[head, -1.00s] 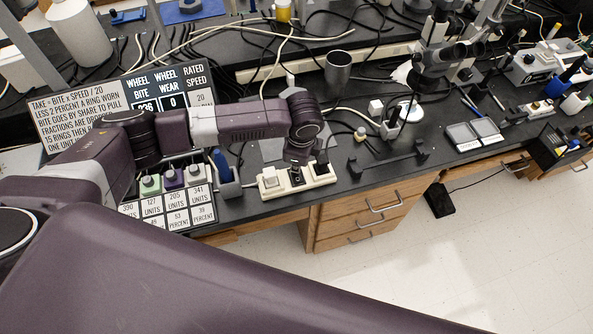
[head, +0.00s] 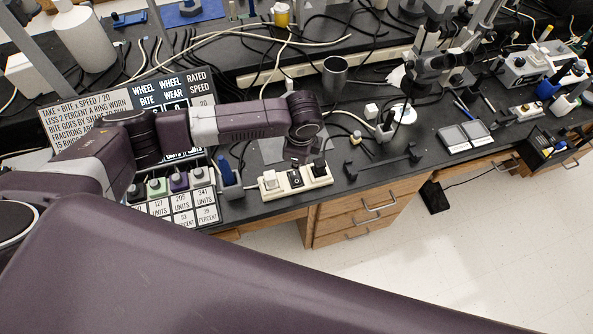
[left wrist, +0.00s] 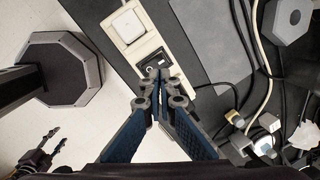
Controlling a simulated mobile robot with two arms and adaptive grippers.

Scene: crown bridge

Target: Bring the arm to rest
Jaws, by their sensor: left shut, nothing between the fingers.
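My left arm reaches in from the left over the bench in the head view. Its gripper (head: 298,157) points down beside the white switch strip (head: 268,187), and its fingers hardly show there. In the left wrist view the left gripper (left wrist: 160,78) is shut and empty. Its fingertips meet in front of the strip (left wrist: 152,43), by a black switch; I cannot tell whether they touch it. My right gripper (left wrist: 57,140) shows small at the lower left of the left wrist view, its fingers apart over the pale floor. It is not in the head view.
A rack of colored blocks (head: 178,210) and a sign (head: 62,126) stand near my left arm. A metal cup (head: 335,76), a black bar handle (head: 385,165) and a microscope (head: 440,62) are to the right. Cables (left wrist: 262,50) lie close by. Floor (head: 480,240) is open at front right.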

